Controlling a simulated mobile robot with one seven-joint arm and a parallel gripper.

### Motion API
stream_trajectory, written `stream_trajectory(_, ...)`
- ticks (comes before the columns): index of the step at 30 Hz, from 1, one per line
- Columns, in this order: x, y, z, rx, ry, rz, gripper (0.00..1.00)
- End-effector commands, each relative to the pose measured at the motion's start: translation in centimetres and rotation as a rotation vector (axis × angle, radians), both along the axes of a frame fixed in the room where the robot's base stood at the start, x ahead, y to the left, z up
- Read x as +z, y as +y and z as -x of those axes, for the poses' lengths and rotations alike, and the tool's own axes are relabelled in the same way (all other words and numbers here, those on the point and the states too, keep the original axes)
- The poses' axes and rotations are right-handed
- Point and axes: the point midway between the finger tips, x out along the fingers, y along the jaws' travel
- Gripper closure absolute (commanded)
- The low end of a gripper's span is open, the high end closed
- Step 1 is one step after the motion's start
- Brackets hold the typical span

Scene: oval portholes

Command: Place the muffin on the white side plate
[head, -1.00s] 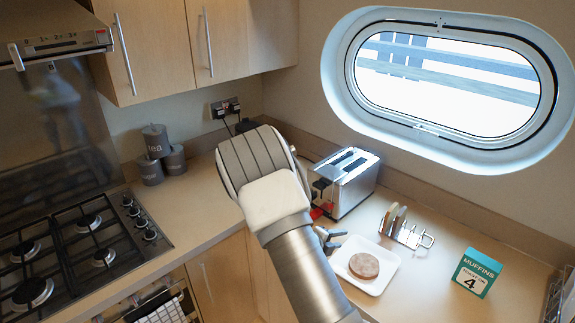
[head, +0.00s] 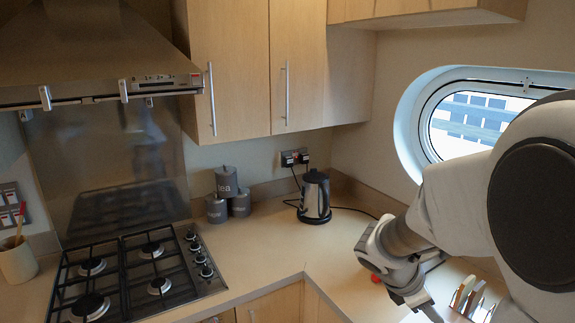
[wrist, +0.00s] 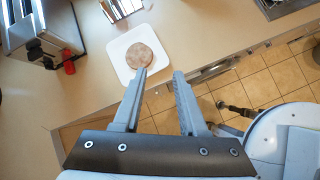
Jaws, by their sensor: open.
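In the wrist view, the muffin (wrist: 139,56) is a flat, round, pinkish-brown disc. It lies on the white side plate (wrist: 121,46), a square plate with rounded corners on the worktop near its edge. My gripper (wrist: 160,74) is open, with nothing between its fingers. The left fingertip overlaps the plate's edge in the picture, just below the muffin; I cannot tell the height between them. The right fingertip shows against the floor beyond the worktop edge. In the head view my arm and the frame edge hide the muffin.
A toaster (wrist: 32,30) and a toast rack (wrist: 118,8) stand near the plate. In the head view, a kettle (head: 314,196) and grey canisters (head: 227,182) stand at the back, with a gas hob (head: 130,270) at left. Worktop between hob and kettle is clear.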

Motion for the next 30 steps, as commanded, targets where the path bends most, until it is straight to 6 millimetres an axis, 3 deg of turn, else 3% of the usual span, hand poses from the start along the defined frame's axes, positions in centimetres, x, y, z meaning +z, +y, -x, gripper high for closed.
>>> stream_trajectory(9, 2.8, 3.7, 5.9, -0.484, -0.358, -0.339, 0.59)
stream_trajectory(21, 5.0, 10.0, 12.4, -1.063, -0.662, -0.79, 0.59)
stream_trajectory(30, 5.8, 13.2, 15.0, -1.324, -0.737, -1.007, 0.59)
